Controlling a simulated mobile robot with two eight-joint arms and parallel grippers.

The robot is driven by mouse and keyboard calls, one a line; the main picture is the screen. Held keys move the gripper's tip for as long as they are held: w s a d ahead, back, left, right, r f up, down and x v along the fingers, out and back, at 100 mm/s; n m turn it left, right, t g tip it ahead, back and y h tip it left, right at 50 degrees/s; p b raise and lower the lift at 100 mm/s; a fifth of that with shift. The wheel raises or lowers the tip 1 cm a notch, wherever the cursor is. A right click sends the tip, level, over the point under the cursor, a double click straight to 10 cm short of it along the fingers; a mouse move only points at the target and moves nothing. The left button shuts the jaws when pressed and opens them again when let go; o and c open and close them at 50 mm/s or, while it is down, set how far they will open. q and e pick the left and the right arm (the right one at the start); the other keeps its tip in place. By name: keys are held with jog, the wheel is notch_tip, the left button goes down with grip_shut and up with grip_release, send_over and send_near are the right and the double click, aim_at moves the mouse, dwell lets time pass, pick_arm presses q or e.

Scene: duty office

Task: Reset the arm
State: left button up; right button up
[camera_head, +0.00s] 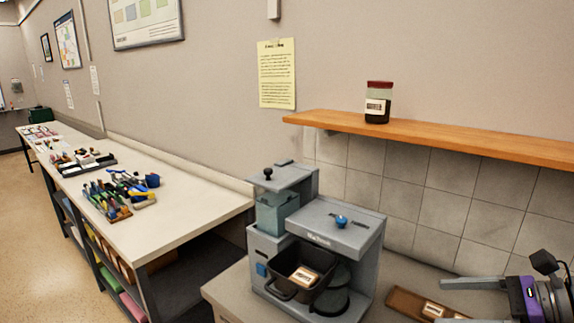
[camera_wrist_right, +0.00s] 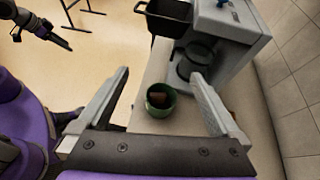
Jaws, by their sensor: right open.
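My right gripper (camera_head: 441,302) comes in at the lower right of the head view, its two pale fingers apart and nothing between them. The right wrist view also shows its open fingers (camera_wrist_right: 160,76), with a green cup (camera_wrist_right: 160,98) holding something brown on the counter beyond them. In that view a dark gripper on a purple arm, which looks like my left gripper (camera_wrist_right: 56,38), is at the upper left. It is too small to tell whether its jaws are apart. The left arm is not in the head view.
A grey machine (camera_head: 340,228) with a black bin (camera_head: 286,288) holding a labelled packet (camera_head: 304,276) stands left of my right gripper. A wooden tray (camera_head: 400,304) lies between them. A shelf (camera_head: 460,139) with a jar (camera_head: 378,104) is above. A long bench (camera_head: 185,204) holds tools.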

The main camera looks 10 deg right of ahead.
jog(key=a+f+n+g+h, duration=0.35)
jog(key=a+f+n, duration=0.35)
jog(key=a+f, duration=0.45)
jog(key=s+a+f+n+h, duration=0.2)
jog(key=a+f+n+h, duration=0.1)
jog(key=f+n, duration=0.5)
jog(key=s+a+f+n+h, duration=0.3)
jog(key=a+f+n, duration=0.1)
jog(key=f+n, duration=0.5)
jog(key=shift+s+a+n, duration=0.25)
jog(key=shift+a+n, duration=0.05)
jog(key=shift+n, duration=0.7)
